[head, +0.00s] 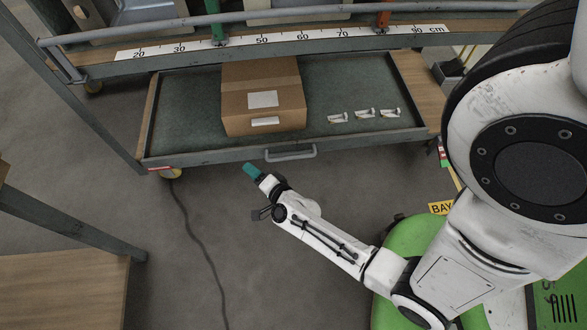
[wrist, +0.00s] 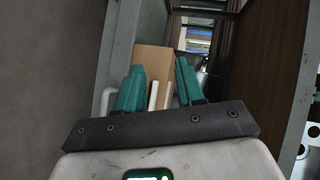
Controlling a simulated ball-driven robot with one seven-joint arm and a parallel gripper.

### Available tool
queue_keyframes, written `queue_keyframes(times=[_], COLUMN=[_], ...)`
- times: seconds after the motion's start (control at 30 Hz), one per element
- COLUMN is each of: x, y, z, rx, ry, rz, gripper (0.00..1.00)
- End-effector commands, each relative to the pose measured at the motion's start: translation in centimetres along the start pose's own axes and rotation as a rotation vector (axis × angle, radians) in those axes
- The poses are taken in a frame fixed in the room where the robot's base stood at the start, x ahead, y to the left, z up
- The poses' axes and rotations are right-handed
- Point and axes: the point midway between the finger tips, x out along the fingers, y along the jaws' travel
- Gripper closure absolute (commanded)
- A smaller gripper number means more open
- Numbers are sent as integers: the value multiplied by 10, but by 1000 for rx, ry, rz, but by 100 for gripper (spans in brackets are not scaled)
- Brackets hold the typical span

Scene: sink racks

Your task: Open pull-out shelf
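The pull-out shelf (head: 190,128) is a dark green tray with a grey metal frame, and much of its surface shows in front of the rack's ruler beam. A grey bar handle (head: 290,154) is on its front edge. My gripper (head: 252,170) is just in front of that edge, left of the handle and apart from it in the head view. The wrist view shows its two teal fingers (wrist: 158,85) spread apart with nothing clearly held between them. A pale curved bar left of the fingers looks like the handle (wrist: 106,100).
A cardboard box (head: 262,95) and several small white items (head: 364,114) rest on the shelf. A ruler strip (head: 290,40) runs along the beam above. A wooden-topped table (head: 65,290) stands at lower left. A dark cable (head: 195,235) lies across the otherwise open floor.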

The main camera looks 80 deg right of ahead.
Motion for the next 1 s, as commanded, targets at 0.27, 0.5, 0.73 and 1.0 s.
queue_keyframes(times=[0.27, 0.5, 0.73, 1.0], x=[-18, -28, 1, 38], y=[133, 157, 162, 167], z=[-75, -95, -115, -142], rx=[293, 347, 348, 347], ry=[509, 640, 641, 638], rz=[10, 10, 8, 9], gripper=[62, 62, 62, 62])
